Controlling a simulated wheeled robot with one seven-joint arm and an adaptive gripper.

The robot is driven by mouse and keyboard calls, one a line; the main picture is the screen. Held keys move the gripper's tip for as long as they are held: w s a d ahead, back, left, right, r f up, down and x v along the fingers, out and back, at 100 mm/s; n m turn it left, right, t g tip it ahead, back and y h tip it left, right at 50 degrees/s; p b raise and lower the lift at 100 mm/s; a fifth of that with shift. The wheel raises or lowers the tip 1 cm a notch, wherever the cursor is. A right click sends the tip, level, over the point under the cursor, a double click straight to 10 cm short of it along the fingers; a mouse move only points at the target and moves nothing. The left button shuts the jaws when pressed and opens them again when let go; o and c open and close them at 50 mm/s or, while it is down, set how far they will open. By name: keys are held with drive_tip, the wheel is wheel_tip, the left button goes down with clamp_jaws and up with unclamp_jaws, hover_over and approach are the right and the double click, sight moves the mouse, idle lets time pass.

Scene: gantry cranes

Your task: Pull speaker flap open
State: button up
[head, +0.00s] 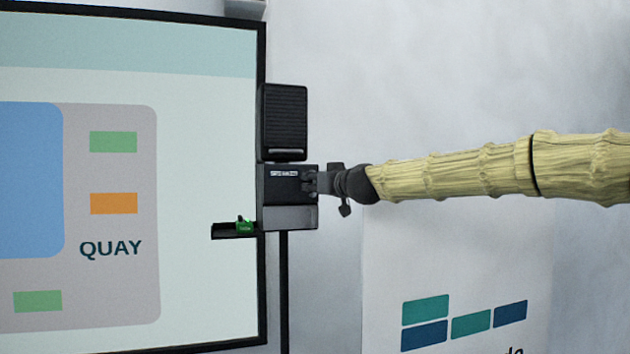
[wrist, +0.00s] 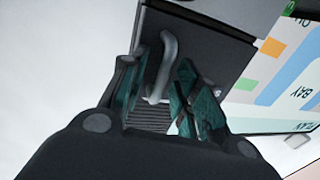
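The speaker flap (head: 285,183) is a dark panel with a white label, on a box below a black ribbed speaker (head: 284,115). In the wrist view the flap (wrist: 215,50) shows as a dark panel with a grey curved bar handle (wrist: 168,50). My gripper (head: 312,183) is at the flap's right side in the head view. In the wrist view my gripper (wrist: 162,72) has its fingers apart, one on each side of the handle. No firm contact with the handle shows. The flap looks closed in the head view; my fingers hide part of its right side.
A large screen (head: 205,170) stands just left and behind. A small dark ledge (head: 225,232) with a green item (head: 244,225) juts out left below the box. A thin black post (head: 284,290) holds the box. Open room lies right, before a pale wall.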

drive_tip(key=shift+w, duration=0.1)
clamp_jaws()
idle(0.3)
